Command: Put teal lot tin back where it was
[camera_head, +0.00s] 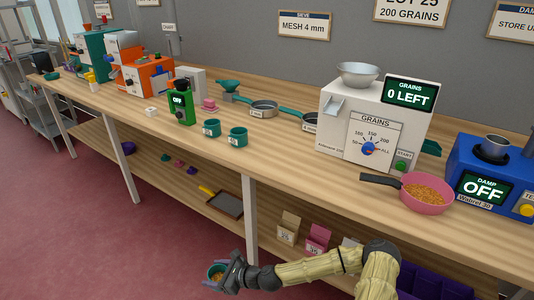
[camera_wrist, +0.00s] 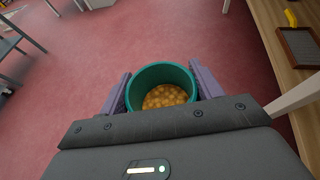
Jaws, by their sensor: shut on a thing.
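My gripper (camera_head: 213,277) is low in front of the bench, over the red floor. It is shut on a teal tin (camera_wrist: 162,72), with a purple finger at each side. The tin is upright in the wrist view and holds orange-yellow grains (camera_wrist: 166,96). In the head view the held tin (camera_head: 216,269) shows beside my wrist; its label is not visible. Two other teal tins, one on the left (camera_head: 212,128) and one on the right (camera_head: 238,137), stand on the bench top with small labels.
The wooden bench (camera_head: 290,162) carries a white grain counter (camera_head: 345,120) reading "0 LEFT", a pink pan of grain (camera_head: 427,195), a blue damp meter (camera_head: 482,190) and a green device (camera_head: 181,108). The lower shelf holds bags (camera_head: 288,226) and a tray (camera_head: 227,204). Bench legs (camera_head: 249,205) stand nearby.

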